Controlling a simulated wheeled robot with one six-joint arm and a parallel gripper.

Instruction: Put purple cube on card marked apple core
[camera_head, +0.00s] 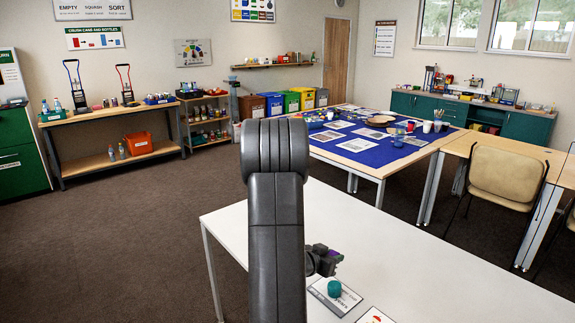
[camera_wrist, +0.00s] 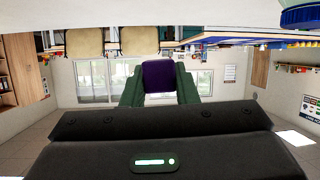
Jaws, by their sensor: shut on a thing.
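The purple cube (camera_wrist: 158,77) is between the two green-grey fingers of my gripper (camera_wrist: 159,88) in the wrist view. My gripper is shut on it. A second card (camera_head: 376,316) with a red and yellow picture lies nearer, cut off by the frame. I cannot read which card is marked apple core.
The teal object (camera_head: 334,288) stands close below my gripper. The white table (camera_head: 450,285) is bare to the right. Behind it is a table with a blue cloth (camera_head: 365,155), papers and cups. A beige chair (camera_head: 507,175) stands at the right.

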